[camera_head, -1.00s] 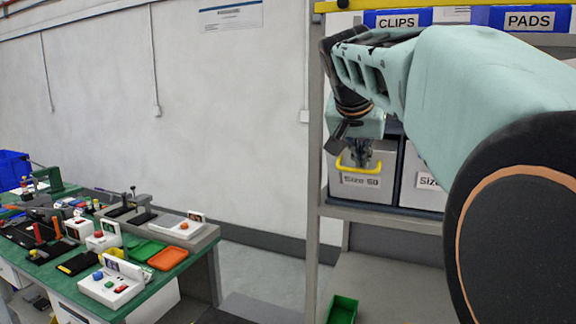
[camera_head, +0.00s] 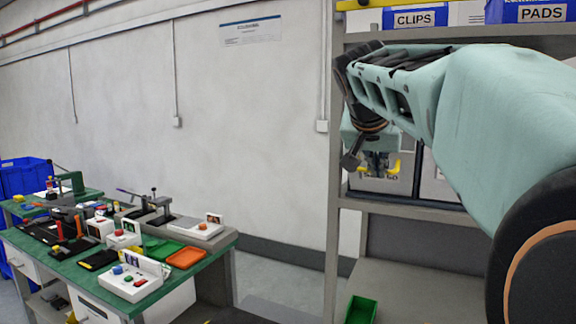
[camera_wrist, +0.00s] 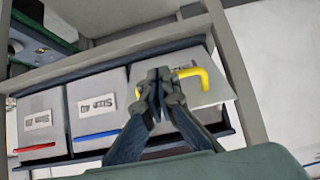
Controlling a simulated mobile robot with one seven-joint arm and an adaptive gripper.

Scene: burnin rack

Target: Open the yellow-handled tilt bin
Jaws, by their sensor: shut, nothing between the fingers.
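The yellow-handled bin (camera_head: 362,185) is a pale grey bin on the rack, mostly behind my gripper in the head view. Its yellow handle (camera_head: 395,169) shows on both sides of the fingers. In the wrist view the handle (camera_wrist: 207,76) crosses behind and to the right of the fingertips, in front of the bin's pale front (camera_wrist: 208,96). My gripper (camera_head: 376,172) is shut and empty at the handle; its fingertips also show in the wrist view (camera_wrist: 159,80). Whether they touch the handle, and how far the bin is tilted, I cannot tell.
Two more grey bins stand left in the wrist view, one with a blue handle (camera_wrist: 95,135), one with a red handle (camera_wrist: 36,147). Blue CLIPS (camera_head: 420,18) and PADS (camera_head: 530,11) boxes sit above. A green tray (camera_head: 361,310) lies lower. A cluttered green workbench (camera_head: 75,264) stands left.

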